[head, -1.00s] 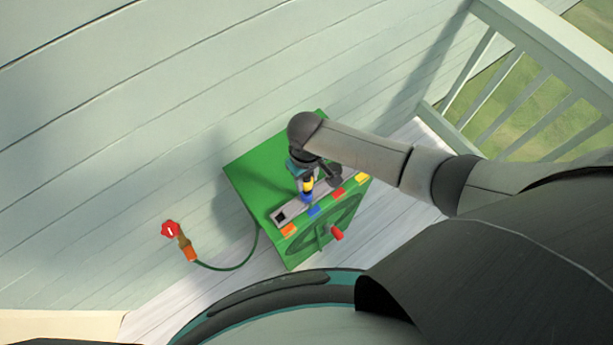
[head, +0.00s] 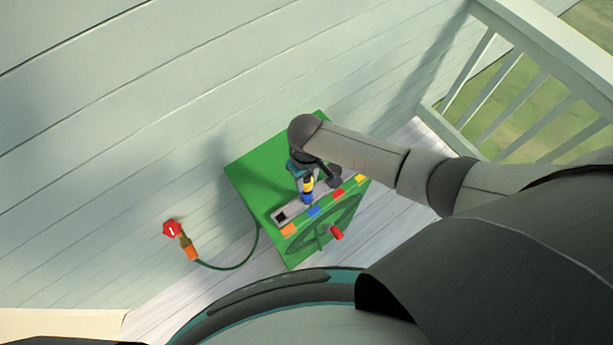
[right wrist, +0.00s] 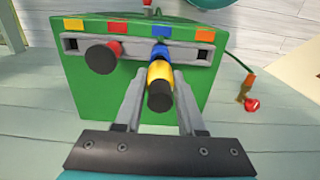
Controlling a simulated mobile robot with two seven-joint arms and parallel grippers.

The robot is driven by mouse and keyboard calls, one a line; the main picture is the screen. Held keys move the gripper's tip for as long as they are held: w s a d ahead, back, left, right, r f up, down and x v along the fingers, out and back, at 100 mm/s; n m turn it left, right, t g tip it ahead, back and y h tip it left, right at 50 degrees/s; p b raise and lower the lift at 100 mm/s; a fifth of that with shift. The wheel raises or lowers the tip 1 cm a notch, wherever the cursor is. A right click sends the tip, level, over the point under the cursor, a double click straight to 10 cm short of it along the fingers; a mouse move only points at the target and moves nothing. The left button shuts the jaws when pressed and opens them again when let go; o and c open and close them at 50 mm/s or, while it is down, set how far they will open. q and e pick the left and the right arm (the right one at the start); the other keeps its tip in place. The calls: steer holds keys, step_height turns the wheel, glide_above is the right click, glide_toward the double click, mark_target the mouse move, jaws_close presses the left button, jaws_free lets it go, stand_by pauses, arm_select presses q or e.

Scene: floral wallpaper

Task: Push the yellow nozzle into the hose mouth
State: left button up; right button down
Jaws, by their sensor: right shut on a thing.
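The yellow nozzle (head: 308,187), with a dark end, stands above the grey rail on the green box. It also shows in the right wrist view (right wrist: 160,72). My right gripper (head: 305,181) is shut on it from above; its two fingers (right wrist: 160,98) flank it in the right wrist view. A blue cylindrical piece (right wrist: 160,52) lies directly beyond the yellow part, in line with it, by the blue label. I cannot tell whether this is the hose mouth or how deep the yellow part sits in it. My left gripper is not in view.
The green box (head: 262,160) has a grey rail (head: 281,216), coloured labels and a wheel with a red crank (head: 337,233). A red nozzle with a dark end (right wrist: 101,58) stands beside the held one. A green hose (head: 232,268) runs to an orange fitting (head: 192,253) and red tap (head: 172,230).

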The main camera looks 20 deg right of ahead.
steer(key=shift+f+b, duration=1)
steer(key=shift+f, duration=0.3)
steer(key=shift+c, duration=2.1)
jaws_free()
steer(key=shift+r, duration=0.1)
step_height(320, 180, up, 14)
steer(key=p, duration=0.3)
steer(key=shift+r, duration=0.6)
